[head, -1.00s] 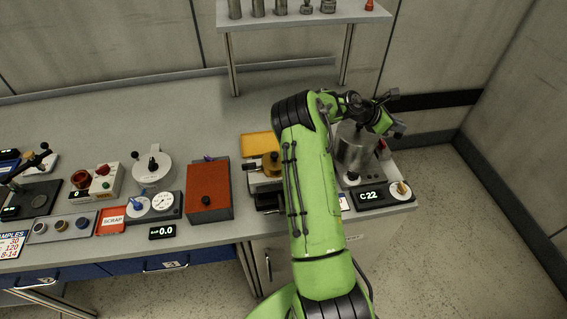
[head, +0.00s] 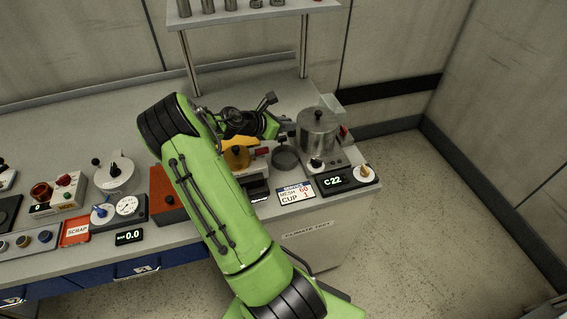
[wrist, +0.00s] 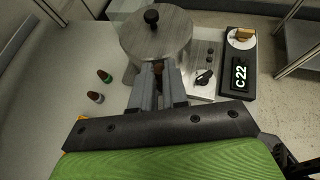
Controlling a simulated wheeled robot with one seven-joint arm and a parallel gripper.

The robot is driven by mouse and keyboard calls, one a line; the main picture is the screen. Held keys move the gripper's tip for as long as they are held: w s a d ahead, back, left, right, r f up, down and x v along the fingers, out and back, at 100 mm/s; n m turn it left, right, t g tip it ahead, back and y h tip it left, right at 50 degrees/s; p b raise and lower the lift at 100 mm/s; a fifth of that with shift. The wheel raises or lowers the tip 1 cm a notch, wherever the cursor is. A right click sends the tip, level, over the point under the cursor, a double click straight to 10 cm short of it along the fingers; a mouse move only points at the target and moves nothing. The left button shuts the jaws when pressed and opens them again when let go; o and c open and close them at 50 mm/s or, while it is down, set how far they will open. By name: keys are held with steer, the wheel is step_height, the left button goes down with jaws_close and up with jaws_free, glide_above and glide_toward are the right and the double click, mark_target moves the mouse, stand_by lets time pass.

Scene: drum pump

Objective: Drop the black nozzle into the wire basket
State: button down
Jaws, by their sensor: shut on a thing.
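My gripper (head: 284,136) is over the right part of the bench, just left of a steel pot with a black knob (head: 318,132). In the wrist view its jaws (wrist: 158,84) are shut on a small dark brown piece (wrist: 158,67), mostly hidden between the fingers. I cannot tell whether this piece is the black nozzle. A dark round cup-like thing (head: 285,158) sits just below the gripper in the head view. I cannot tell whether it is the wire basket. No other wire basket is clearly visible.
The pot (wrist: 156,38) stands just beyond the fingertips. A C22 display (head: 346,181) is at the bench's right front edge. A mesh and cup sign (head: 296,191) lies left of it. My arm hides part of the bench.

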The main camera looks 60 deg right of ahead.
steer(key=shift+f, duration=0.4)
steer(key=c, duration=1.1)
jaws_free()
steer(key=p+v, duration=0.2)
steer(key=v, duration=1.3)
steer(key=shift+a+r, duration=0.2)
steer(key=shift+a, duration=0.15)
steer(key=shift+w, duration=0.1)
